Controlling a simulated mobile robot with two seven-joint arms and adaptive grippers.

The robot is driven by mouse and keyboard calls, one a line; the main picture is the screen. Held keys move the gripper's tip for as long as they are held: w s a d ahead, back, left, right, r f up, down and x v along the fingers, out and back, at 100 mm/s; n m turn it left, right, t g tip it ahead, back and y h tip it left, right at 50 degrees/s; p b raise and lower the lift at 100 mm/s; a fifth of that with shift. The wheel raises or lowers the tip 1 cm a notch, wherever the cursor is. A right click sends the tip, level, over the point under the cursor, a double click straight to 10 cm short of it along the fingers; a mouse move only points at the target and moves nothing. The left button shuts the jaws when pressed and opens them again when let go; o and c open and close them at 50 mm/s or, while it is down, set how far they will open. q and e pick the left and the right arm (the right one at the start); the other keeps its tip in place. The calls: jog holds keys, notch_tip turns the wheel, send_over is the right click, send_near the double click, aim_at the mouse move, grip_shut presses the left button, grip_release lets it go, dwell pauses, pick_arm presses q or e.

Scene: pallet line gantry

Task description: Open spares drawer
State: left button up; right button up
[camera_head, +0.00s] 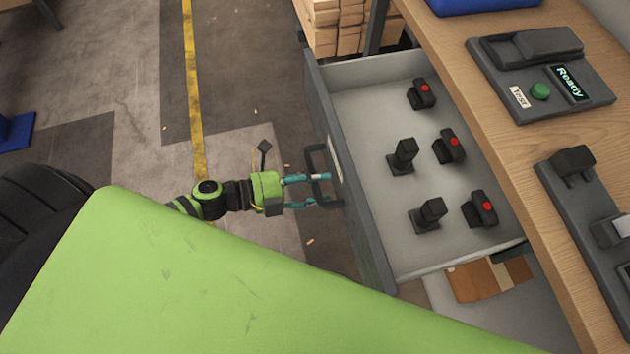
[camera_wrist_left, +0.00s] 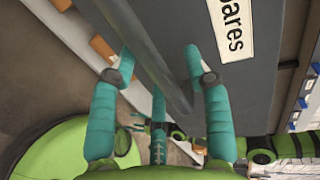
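The spares drawer (camera_head: 385,268) stands pulled out from under the wooden bench, its inside showing. Its dark front carries a bar handle (camera_head: 313,160) and a white label, partly readable as "pares" in the left wrist view (camera_wrist_left: 233,28). My left gripper (camera_head: 328,190) is at the handle, coming from the left. In the left wrist view its teal fingers (camera_wrist_left: 159,60) are spread, with the dark handle bar (camera_wrist_left: 150,65) between them. A gap shows beside the bar, so the gripper is open around it.
Several black parts, some with red buttons (camera_head: 425,88), stand in the drawer. The bench top (camera_head: 445,45) holds a test device (camera_head: 540,75) reading "Ready". Stacked wood (camera_head: 335,25) and a cardboard box (camera_head: 485,280) are near the drawer.

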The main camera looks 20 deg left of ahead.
pick_arm(q)
jog(key=shift+s+a, duration=0.15)
jog(key=v, duration=1.1)
jog(key=shift+s+a, duration=0.2)
jog(key=shift+a, duration=0.05)
pick_arm(e)
jog(key=shift+a, duration=0.3)
